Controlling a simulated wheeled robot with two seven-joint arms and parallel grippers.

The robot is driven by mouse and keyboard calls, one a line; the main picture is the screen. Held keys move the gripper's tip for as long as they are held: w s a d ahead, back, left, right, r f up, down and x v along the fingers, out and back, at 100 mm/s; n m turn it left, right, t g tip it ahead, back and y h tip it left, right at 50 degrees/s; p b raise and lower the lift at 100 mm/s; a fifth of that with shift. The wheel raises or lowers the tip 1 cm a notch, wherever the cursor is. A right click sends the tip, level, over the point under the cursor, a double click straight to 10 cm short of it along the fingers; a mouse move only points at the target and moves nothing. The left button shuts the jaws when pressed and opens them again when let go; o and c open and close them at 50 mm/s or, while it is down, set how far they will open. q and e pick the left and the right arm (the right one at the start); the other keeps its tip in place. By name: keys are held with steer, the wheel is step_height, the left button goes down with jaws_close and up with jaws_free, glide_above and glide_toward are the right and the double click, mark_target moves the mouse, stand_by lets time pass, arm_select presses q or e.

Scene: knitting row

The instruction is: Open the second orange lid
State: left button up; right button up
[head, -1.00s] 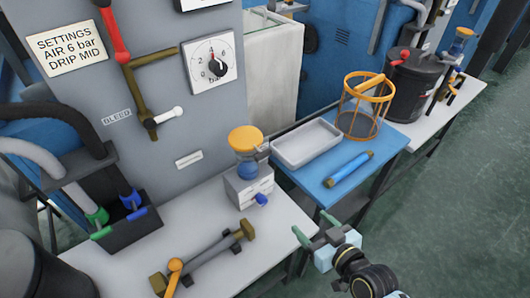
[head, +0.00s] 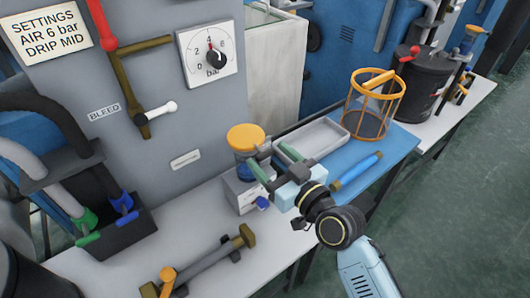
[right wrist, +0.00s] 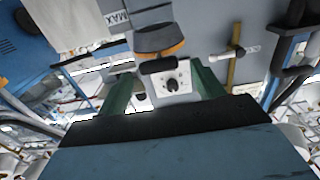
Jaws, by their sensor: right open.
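An orange lid (head: 246,136) sits closed on a blue-bowled unit (head: 243,168) above a small grey box (head: 243,191) on the white bench. My right gripper (head: 270,157) is open, its two green fingers just right of this unit and empty. In the right wrist view the fingers (right wrist: 160,88) stand apart, with a knobbed box face (right wrist: 172,80) and an orange rim (right wrist: 160,50) between and beyond them. Another orange-topped unit (head: 469,31) stands on the far bench at upper right, small and partly unclear. My left gripper is out of view.
A grey tray (head: 340,131), an orange wire basket (head: 402,95) and a blue cylinder (head: 357,170) are on the blue table. A brown-ended bar (head: 215,262) lies on the white bench. The panel carries a pressure gauge (head: 209,54) and a white-ended lever (head: 160,111).

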mark_target(250, 141)
steer(key=shift+x, duration=1.1)
steer(key=shift+w+a, duration=0.2)
steer(key=shift+w, duration=0.05)
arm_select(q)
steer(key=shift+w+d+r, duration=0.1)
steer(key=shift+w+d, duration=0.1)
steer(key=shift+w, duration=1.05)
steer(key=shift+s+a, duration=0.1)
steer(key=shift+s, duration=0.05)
arm_select(e)
steer(key=shift+c, duration=0.2)
